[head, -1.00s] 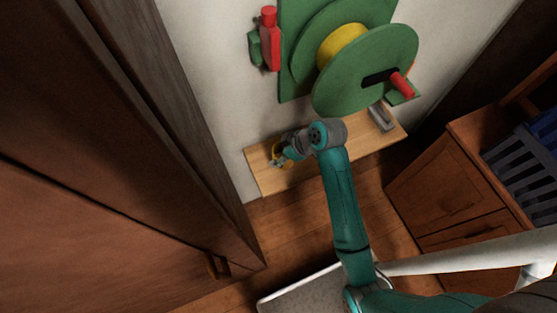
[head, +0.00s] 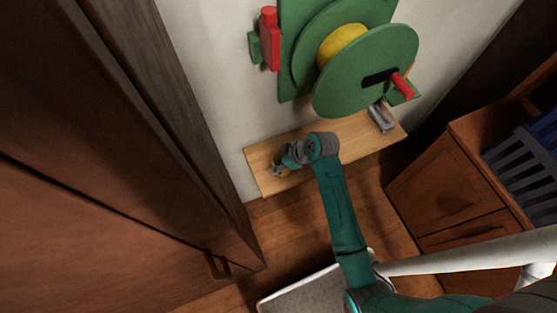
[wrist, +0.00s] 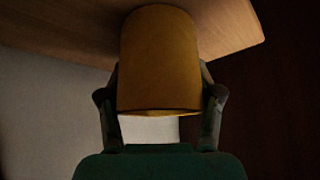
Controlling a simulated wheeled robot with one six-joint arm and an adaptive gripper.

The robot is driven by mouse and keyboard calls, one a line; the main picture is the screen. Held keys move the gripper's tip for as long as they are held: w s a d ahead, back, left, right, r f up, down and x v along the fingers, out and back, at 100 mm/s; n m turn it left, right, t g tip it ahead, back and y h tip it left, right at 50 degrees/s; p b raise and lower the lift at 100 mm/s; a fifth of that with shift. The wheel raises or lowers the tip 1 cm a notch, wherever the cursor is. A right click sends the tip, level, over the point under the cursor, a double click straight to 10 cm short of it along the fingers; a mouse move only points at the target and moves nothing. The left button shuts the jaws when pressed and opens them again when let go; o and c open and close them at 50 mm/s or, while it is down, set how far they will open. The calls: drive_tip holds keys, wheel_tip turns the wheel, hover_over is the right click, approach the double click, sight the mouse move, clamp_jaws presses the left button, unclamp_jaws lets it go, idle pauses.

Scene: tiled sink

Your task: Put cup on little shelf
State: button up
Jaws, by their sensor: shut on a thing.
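The cup (wrist: 160,55) is yellow-orange and fills the middle of the wrist view. My gripper (wrist: 160,97) is shut on it, with one dark finger at each side. In the head view my gripper (head: 281,165) is over the left end of the little shelf (head: 350,150), a light wooden board against the wall. The shelf (wrist: 60,22) also shows behind the cup in the wrist view. I cannot tell whether the cup touches the shelf.
A green hose reel (head: 365,70) with a yellow core hangs on the wall above the shelf. A grey object (head: 381,118) lies at the shelf's right end. A tall brown cabinet (head: 110,170) stands at the left. A wooden cabinet (head: 450,190) and dark basket (head: 525,165) are at the right.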

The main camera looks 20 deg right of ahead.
drive_tip(key=o, duration=1.1)
drive_tip(key=shift+f, duration=0.1)
drive_tip(key=v, duration=1.2)
